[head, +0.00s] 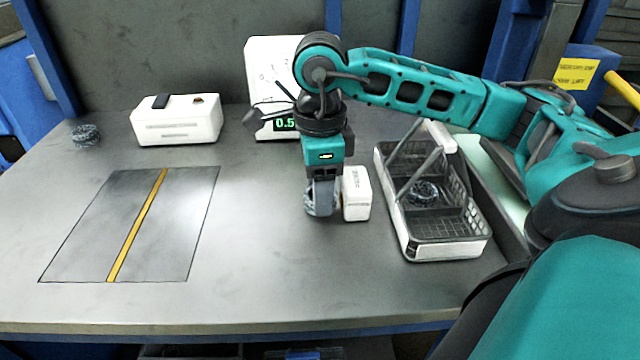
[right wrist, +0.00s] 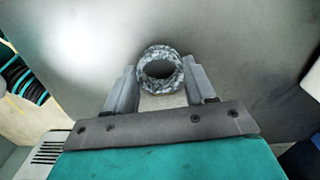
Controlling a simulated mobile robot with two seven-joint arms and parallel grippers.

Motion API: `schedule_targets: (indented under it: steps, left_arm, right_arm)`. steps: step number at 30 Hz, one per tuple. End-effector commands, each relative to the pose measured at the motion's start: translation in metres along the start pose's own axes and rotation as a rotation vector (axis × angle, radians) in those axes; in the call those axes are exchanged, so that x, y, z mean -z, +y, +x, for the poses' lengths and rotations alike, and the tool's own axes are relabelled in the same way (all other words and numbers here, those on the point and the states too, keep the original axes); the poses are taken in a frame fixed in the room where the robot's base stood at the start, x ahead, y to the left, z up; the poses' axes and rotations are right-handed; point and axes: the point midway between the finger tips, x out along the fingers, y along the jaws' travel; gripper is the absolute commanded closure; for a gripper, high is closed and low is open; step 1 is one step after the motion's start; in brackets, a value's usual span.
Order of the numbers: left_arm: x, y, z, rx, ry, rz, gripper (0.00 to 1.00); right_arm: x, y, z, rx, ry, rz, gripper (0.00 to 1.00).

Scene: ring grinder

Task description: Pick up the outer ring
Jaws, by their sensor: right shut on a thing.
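The outer ring, a mottled grey ring, shows between the fingertips of my right gripper in the right wrist view (right wrist: 160,88). My right gripper (head: 322,205) points down over the middle of the table and is shut on the ring. In the head view the fingers and ring overlap low by the tabletop, and I cannot tell whether the ring touches it. Another dark ring (head: 86,130) lies at the table's far left. A further dark ring (head: 437,193) is in the basket. My left gripper is not in view.
A small white block (head: 357,193) stands close to the right of my right gripper. A black and white basket (head: 447,250) is farther right. A white machine (head: 178,127) and a digital display unit (head: 262,62) stand at the back. A marked mat (head: 85,245) lies bare at left.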

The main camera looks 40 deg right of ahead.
Motion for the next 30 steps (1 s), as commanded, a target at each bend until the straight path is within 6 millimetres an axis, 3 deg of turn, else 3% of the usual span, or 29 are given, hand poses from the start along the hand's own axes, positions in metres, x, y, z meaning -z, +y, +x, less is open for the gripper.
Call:
schedule_targets:
  steps: [8,18,24,30]
  left_arm:
    - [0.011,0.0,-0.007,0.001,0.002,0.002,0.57]
    - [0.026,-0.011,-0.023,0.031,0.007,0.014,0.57]
    - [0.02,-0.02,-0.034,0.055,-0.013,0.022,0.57]
    - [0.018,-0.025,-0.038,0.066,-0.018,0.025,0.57]
  right_arm:
    - [-0.001,-0.001,-0.052,0.006,-0.007,-0.002,0.85]
    - [0.0,-0.001,-0.143,0.006,-0.003,0.001,0.85]
    - [0.0,-0.001,-0.174,0.005,-0.003,0.001,0.85]
    - [0.0,0.0,-0.189,0.003,-0.002,0.0,0.85]
